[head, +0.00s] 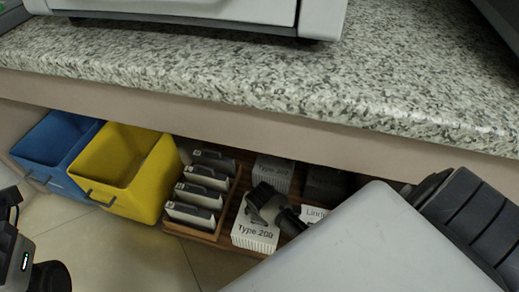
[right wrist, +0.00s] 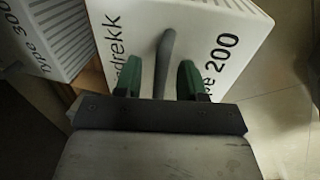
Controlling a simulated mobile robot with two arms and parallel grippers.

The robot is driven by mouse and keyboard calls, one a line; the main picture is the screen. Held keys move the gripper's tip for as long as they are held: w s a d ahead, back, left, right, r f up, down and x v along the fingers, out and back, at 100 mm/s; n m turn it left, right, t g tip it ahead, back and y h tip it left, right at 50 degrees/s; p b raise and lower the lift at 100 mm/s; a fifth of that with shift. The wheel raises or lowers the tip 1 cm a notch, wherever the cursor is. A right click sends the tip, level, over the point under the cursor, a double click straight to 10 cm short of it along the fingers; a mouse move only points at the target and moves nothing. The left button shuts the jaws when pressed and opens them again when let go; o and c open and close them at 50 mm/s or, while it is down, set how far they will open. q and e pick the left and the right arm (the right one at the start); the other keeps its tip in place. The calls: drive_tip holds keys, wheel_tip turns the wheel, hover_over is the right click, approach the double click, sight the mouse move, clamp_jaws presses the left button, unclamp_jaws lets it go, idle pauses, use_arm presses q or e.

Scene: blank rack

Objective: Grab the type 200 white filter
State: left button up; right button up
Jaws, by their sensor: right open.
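The white type 200 filter (head: 252,238) stands at the front of the low wooden shelf in the head view, its top marked "Type 200". My right gripper (head: 268,205) is over its top. In the right wrist view the filter (right wrist: 225,30) fills the upper middle, with a grey handle (right wrist: 166,55) rising from its top. The two green-padded fingers of my right gripper (right wrist: 157,80) are open, one on each side of the handle, with gaps visible. My right arm hides part of the shelf. Only part of my left arm shows at the left edge; its fingers are not visible.
Another white filter (head: 273,172) stands behind, and a "Type 300" filter (right wrist: 35,38) sits beside. A tray (head: 222,235) of grey-white cartridges, a yellow bin (head: 120,165) and a blue bin (head: 52,145) stand left. The granite counter (head: 250,75) overhangs the shelf.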

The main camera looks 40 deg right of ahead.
drive_tip(key=shift+c, duration=0.4)
clamp_jaws()
drive_tip(key=shift+r, duration=0.1)
